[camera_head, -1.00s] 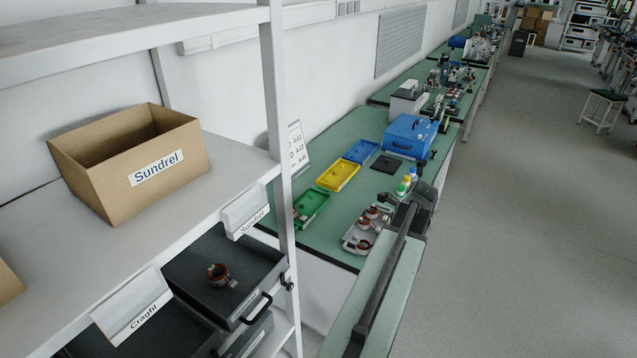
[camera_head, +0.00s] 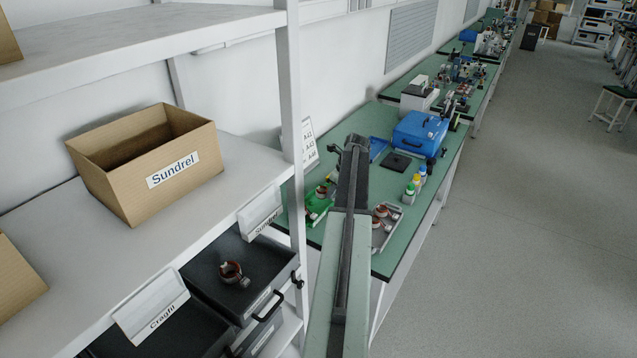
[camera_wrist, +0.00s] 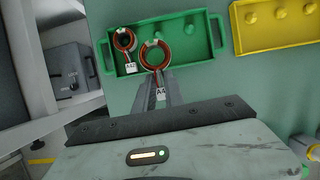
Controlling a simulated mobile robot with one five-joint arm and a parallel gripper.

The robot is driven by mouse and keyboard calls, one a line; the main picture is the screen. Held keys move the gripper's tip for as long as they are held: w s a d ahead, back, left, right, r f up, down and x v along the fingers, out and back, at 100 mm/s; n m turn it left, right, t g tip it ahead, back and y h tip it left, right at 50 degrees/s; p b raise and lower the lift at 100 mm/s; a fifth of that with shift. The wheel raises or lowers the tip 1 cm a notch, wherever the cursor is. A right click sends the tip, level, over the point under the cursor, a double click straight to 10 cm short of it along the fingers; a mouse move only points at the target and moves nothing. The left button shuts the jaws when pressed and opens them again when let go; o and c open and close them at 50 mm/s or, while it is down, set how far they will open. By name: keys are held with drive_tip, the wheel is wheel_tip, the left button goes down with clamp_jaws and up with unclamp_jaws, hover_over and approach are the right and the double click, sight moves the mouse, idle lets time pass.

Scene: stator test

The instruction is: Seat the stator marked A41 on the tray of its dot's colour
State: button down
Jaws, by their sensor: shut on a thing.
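My gripper (camera_wrist: 158,82) is shut on a copper-wound stator (camera_wrist: 155,56) in the wrist view. Its white tag (camera_wrist: 160,93) seems to begin with A4; the last character is unclear. The held stator is over the green tray (camera_wrist: 200,48) and looks larger than the other stator; I cannot tell whether it touches the tray. A second tagged stator (camera_wrist: 124,41) is at the tray's left end. The yellow tray (camera_wrist: 264,42) is to the right, with bare pegs. In the head view my arm covers the yellow tray and part of the green tray (camera_head: 318,212); the blue tray (camera_head: 378,147) shows partly.
A grey tray (camera_head: 377,243) with stators lies right of my arm. Bottles (camera_head: 410,190), a black pad (camera_head: 397,162) and a blue case (camera_head: 420,132) stand beyond. The shelf post (camera_head: 291,110) is close on the left. A drawer (camera_head: 215,272) stands open with a stator (camera_head: 232,271).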

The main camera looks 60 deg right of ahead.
drive_tip(key=shift+w+d+f+b, duration=0.15)
drive_tip(key=shift+w+f+b, duration=0.6)
drive_tip(key=shift+w, duration=0.2)
drive_tip(key=shift+w+d+f+b, duration=0.15)
drive_tip(key=shift+w+f+b, duration=0.55)
drive_tip(key=shift+w+b, duration=0.15)
drive_tip(key=shift+w+d+f+b, duration=0.15)
drive_tip(key=shift+w+f+b, duration=0.55)
drive_tip(key=shift+w, duration=0.3)
drive_tip(key=shift+f, duration=0.1)
drive_tip(key=shift+f+b, duration=0.95)
drive_tip(key=shift+b, duration=0.1)
drive_tip(key=shift+f, duration=0.2)
drive_tip(key=c, duration=1.6)
unclamp_jaws()
